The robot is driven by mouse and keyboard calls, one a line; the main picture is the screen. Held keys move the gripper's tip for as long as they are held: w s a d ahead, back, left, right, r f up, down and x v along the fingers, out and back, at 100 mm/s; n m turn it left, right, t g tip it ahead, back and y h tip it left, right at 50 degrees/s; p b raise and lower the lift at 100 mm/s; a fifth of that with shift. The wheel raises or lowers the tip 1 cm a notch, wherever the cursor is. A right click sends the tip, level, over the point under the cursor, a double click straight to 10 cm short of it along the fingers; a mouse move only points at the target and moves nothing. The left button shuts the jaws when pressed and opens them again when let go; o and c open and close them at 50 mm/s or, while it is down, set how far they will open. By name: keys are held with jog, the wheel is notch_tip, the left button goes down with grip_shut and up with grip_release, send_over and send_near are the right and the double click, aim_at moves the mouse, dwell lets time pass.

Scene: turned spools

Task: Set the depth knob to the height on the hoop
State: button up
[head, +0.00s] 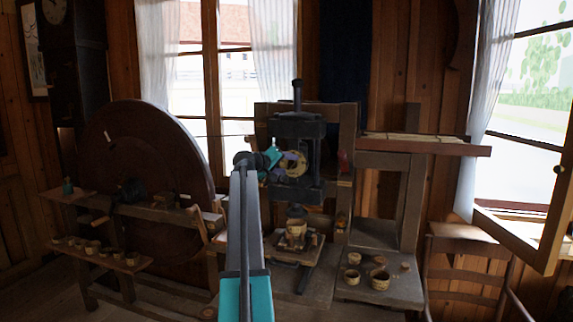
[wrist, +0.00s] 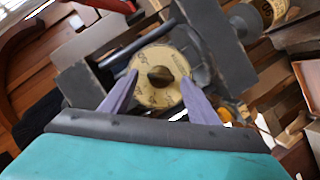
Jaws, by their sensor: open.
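The depth knob shows in the wrist view as a pale round dial (wrist: 160,76) with marks around its face and a dark raised grip (wrist: 160,76) at its centre. My gripper (wrist: 157,82) is open, with one purple finger at each side of the dial. I cannot tell whether the fingers touch it. In the head view the dial (head: 293,163) sits on the dark press frame (head: 297,125), partly behind my arm's end.
A large dark wheel (head: 140,180) stands at the left, with a shelf of several small cups (head: 95,247) before it. Several small tubs (head: 379,279) stand on a low bench (head: 395,292) at the right. A chair (head: 465,255) is by the open window.

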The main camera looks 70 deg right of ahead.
jog(key=shift+s+d+f, duration=0.1)
jog(key=shift+d+f, duration=0.05)
jog(key=shift+d, duration=0.3)
